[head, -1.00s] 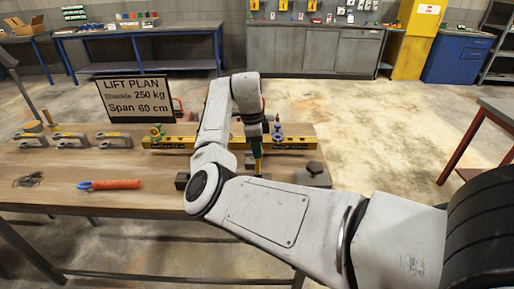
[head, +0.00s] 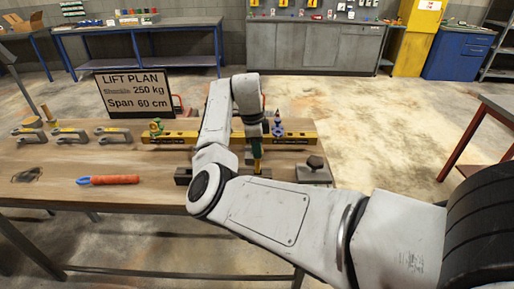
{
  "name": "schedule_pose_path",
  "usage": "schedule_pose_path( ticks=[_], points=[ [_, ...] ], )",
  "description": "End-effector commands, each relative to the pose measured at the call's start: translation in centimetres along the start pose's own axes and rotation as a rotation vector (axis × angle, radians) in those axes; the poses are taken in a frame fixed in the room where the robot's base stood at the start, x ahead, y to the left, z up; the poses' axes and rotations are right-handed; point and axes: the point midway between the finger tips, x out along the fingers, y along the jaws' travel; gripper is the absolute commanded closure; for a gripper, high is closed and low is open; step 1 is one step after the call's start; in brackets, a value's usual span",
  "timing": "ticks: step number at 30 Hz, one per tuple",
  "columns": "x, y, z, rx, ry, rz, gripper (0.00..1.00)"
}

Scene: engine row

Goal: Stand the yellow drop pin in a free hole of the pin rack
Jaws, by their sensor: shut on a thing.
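My gripper (head: 256,148) points down over the right part of the wooden table, seen small and partly behind my arm. It is shut on the yellow drop pin (head: 258,168), of which only a small yellow bit shows below the fingers. A dark, low block (head: 182,176), which looks like the pin rack, lies beneath, with its middle hidden by my arm. The pin's lower end is at the block's right part. I cannot tell whether it is in a hole or just above one.
A grey block with a knob (head: 313,170) is to the right. Shackles (head: 68,136) and an orange-handled tool (head: 108,180) lie left. A lift-plan sign (head: 134,95) stands behind.

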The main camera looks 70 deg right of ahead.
Motion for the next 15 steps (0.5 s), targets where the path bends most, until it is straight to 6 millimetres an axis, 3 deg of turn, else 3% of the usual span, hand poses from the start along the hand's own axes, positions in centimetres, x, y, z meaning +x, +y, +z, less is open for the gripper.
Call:
schedule_pose_path(
  ticks=[15],
  points=[
    [1.2,0.0,0.1,0.000,0.000,-0.001,1.00]
  ],
)
